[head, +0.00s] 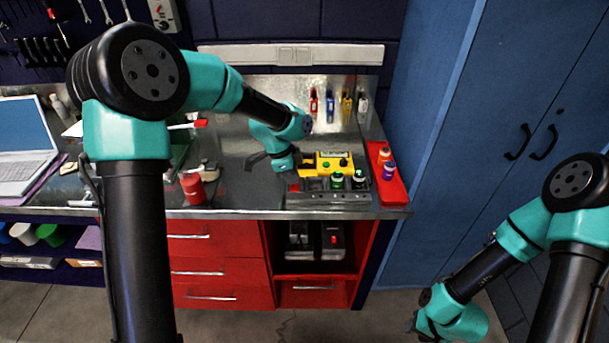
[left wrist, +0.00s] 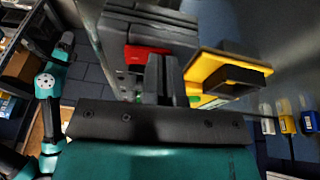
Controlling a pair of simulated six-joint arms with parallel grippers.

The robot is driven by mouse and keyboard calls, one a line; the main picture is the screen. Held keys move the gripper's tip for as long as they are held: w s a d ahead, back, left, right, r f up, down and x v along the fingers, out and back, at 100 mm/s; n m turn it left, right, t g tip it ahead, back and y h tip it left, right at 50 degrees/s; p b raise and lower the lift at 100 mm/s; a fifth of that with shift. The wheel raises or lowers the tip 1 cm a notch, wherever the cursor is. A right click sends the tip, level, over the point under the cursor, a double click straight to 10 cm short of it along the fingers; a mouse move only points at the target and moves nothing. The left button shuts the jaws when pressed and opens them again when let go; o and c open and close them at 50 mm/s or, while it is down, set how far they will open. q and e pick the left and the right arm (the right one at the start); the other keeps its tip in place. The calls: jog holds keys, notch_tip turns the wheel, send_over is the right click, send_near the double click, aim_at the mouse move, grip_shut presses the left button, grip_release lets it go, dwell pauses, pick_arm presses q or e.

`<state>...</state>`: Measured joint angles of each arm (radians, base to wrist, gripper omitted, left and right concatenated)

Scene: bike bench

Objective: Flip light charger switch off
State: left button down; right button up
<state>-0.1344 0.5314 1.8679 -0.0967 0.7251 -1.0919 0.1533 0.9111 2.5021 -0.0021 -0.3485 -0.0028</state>
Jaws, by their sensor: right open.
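A dark grey charger-like unit (head: 310,199) sits near the front edge of the metal bench, with a few green-lit round parts (head: 359,181) on it. A yellow box (head: 325,157) with dark knobs stands right behind it. I cannot make out the switch or its position. My left gripper (head: 296,169) is at the left end of the yellow box, pointing down. In the left wrist view its two fingers (left wrist: 162,80) are side by side, close to the yellow part (left wrist: 205,72) and a red piece (left wrist: 146,52); contact is unclear. My right gripper (head: 416,322) hangs low at the right, away from the bench.
A red tray (head: 391,196) with small bottles is right of the unit. A red canister (head: 193,188) stands to the left, and a laptop (head: 28,145) at far left. Coloured tools (head: 330,105) hang behind. Blue cabinets (head: 500,120) stand at the right.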

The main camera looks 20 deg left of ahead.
pick_arm(q)
jog(key=shift+s, duration=0.1)
jog(key=shift+s, duration=0.1)
jog(key=shift+s+d+r, duration=0.2)
jog(key=shift+s+d, duration=0.05)
jog(key=shift+s, duration=0.35)
jog(key=shift+r, duration=0.1)
jog(key=shift+w+r, duration=0.1)
jog(key=shift+r, duration=0.45)
jog(key=w+v, duration=0.1)
jog(key=v, duration=1.1)
jog(key=shift+w+r, duration=0.3)
jog(key=shift+w, duration=0.1)
